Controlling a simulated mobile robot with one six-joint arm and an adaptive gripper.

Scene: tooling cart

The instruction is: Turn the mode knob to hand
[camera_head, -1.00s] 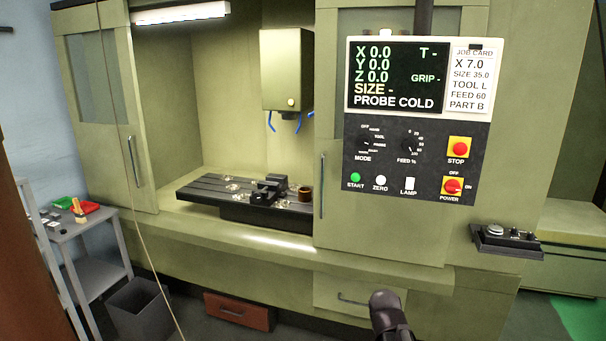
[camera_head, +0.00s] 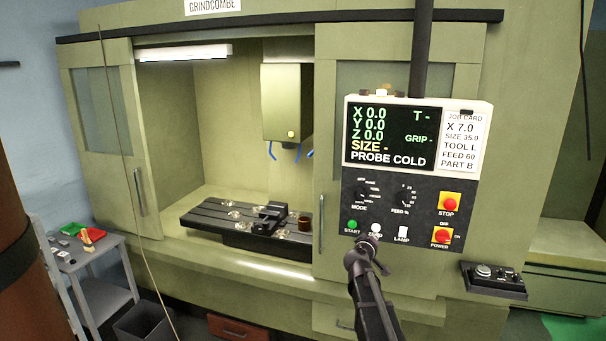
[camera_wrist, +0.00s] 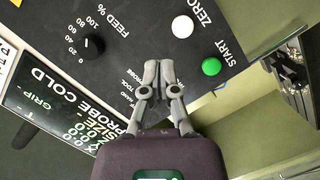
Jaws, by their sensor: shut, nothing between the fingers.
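The black mode knob (camera_head: 360,194) is on the left of the dark control panel (camera_head: 420,214), with small labels around its right side. I cannot tell which label its pointer is at. My gripper (camera_head: 371,241) is shut and empty, and in the head view its tips show below the knob, by the zero button. In the wrist view my gripper (camera_wrist: 159,63) covers the place beside the mode labels (camera_wrist: 128,87), so the knob is hidden there. I cannot tell whether the tips touch the panel.
The feed knob (camera_head: 404,196) is right of the mode knob. The green start button (camera_head: 352,225), white zero button (camera_head: 376,229), lamp switch (camera_head: 403,232), red stop button (camera_head: 449,204) and red power switch (camera_head: 441,236) are nearby. The screen (camera_head: 390,136) above reads PROBE COLD.

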